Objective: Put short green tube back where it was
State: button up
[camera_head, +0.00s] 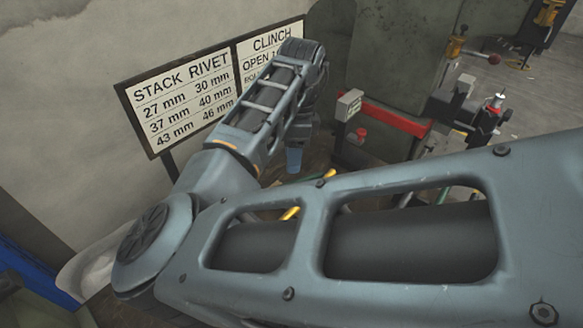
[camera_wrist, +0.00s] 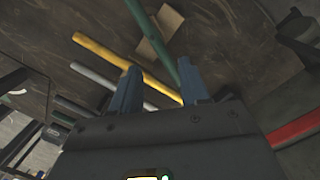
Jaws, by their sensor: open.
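A green tube (camera_wrist: 152,32) lies on the dark worktop in the wrist view. It runs from the top edge down to the tip of my right-hand finger, which hides its near end. I cannot tell its full length or whether it is the short one. My gripper (camera_wrist: 158,66) is open, its two blue fingers apart, with no tube clearly held between them. In the head view one blue finger of my gripper (camera_head: 293,160) points down at the worktop. My arm hides most of the worktop there; a bit of green (camera_head: 445,195) shows at right.
A yellow tube (camera_wrist: 100,50) and a grey tube (camera_wrist: 92,74) lie left of the green one. Cardboard pieces (camera_wrist: 154,42) lie beside it. A red bar (camera_wrist: 296,130) is at right. A sign (camera_head: 185,90) stands behind my arm, and a red-barred press (camera_head: 385,112) stands right.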

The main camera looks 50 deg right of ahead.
notch_tip(320, 180, up, 7)
jog(key=shift+d+b, duration=0.35)
jog(key=shift+r, duration=0.1)
